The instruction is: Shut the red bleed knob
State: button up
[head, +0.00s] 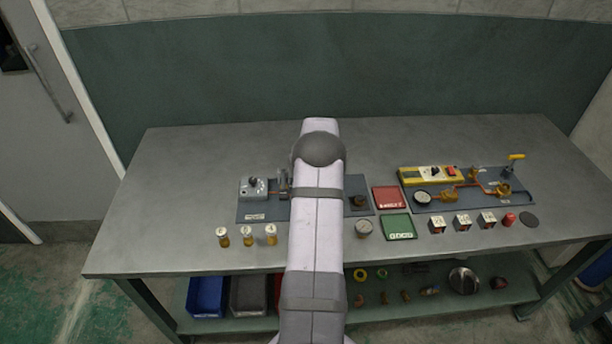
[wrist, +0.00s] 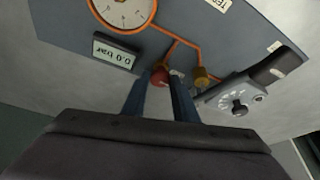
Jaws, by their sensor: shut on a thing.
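The red bleed knob (wrist: 160,76) shows in the wrist view at the foot of an orange pipe, beside a brass fitting (wrist: 202,76). My gripper (wrist: 160,88) is shut on the red knob, with one dark finger on each side of it. The fingers and the gripper body hide part of the knob, and I cannot tell how far it is turned. In the head view my arm covers the middle of the bench and hides both the knob and the gripper's fingertips.
In the wrist view a round gauge (wrist: 123,8), a display reading 0.0 bar (wrist: 117,53) and a grey dial box (wrist: 238,100) are close by. In the head view, red (head: 388,198) and green (head: 398,228) trays and several small bottles stand on the bench (head: 170,190).

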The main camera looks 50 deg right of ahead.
jog(key=m, duration=0.2)
jog(key=m+g+h+b, duration=0.1)
jog(key=m, duration=0.1)
jog(key=shift+w+a+f+m+h, duration=0.1)
jog(key=shift+w+a+m+h, duration=0.1)
jog(key=shift+m+h, duration=0.15)
jog(key=m+g+b, duration=0.1)
jog(key=m+b, duration=0.1)
jog(key=b, duration=0.1)
jog(key=shift+w+f+m+h, duration=0.1)
jog(key=shift+m+h, duration=0.15)
jog(key=shift+m, duration=0.1)
jog(key=m+g+b, duration=0.1)
jog(key=m+b, duration=0.1)
jog(key=m, duration=0.1)
jog(key=shift+w+m+b, duration=0.15)
jog(key=shift+m+b, duration=0.15)
jog(key=m+g, duration=0.1)
jog(key=m, duration=0.2)
jog(key=shift+w+r+m+g, duration=0.1)
jog(key=shift+r+m+g, duration=0.2)
jog(key=shift+g, duration=0.1)
jog(key=shift+w+m+g+p, duration=0.1)
jog(key=shift+m+g+p, duration=0.2)
jog(key=shift+m+p, duration=0.55)
jog(key=shift+f+m, duration=0.1)
jog(key=shift+m, duration=0.35)
jog(key=o, duration=1.1)
jog(key=shift+c, duration=0.2)
